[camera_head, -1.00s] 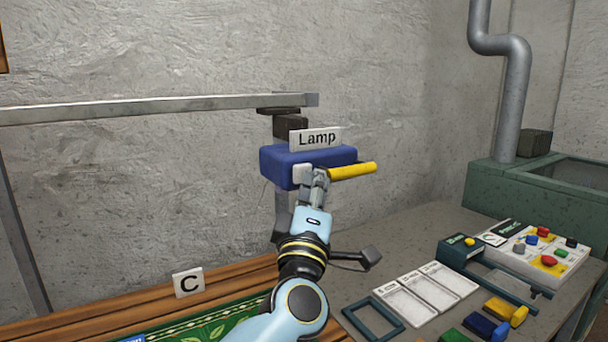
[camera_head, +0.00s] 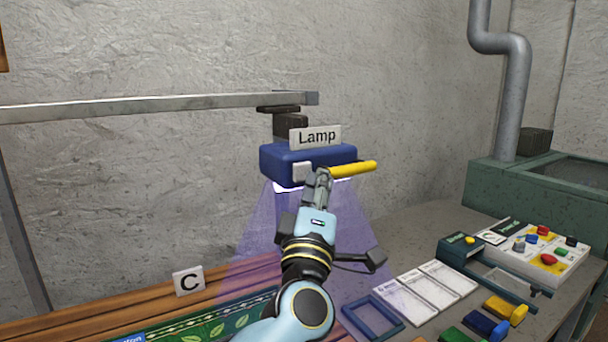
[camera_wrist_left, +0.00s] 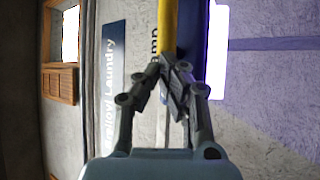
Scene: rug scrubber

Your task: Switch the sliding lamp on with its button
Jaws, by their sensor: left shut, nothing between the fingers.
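The sliding lamp (camera_head: 280,163) is a blue box hanging from a rail, with a "Lamp" sign (camera_head: 315,137) on top. It is lit and casts a violet cone of light downward. A pale square button (camera_head: 302,171) sits on its front, and a yellow handle (camera_head: 352,169) sticks out to the right. My left gripper (camera_head: 322,176) is shut and empty, just right of the button and below the handle's base. In the left wrist view the gripper (camera_wrist_left: 172,80) is close to the yellow handle (camera_wrist_left: 168,25); contact cannot be told. My right gripper is not in view.
The metal rail (camera_head: 150,108) runs along the wall. The grey table (camera_head: 400,250) at right holds cards, an empty frame (camera_head: 372,316) and coloured pieces.

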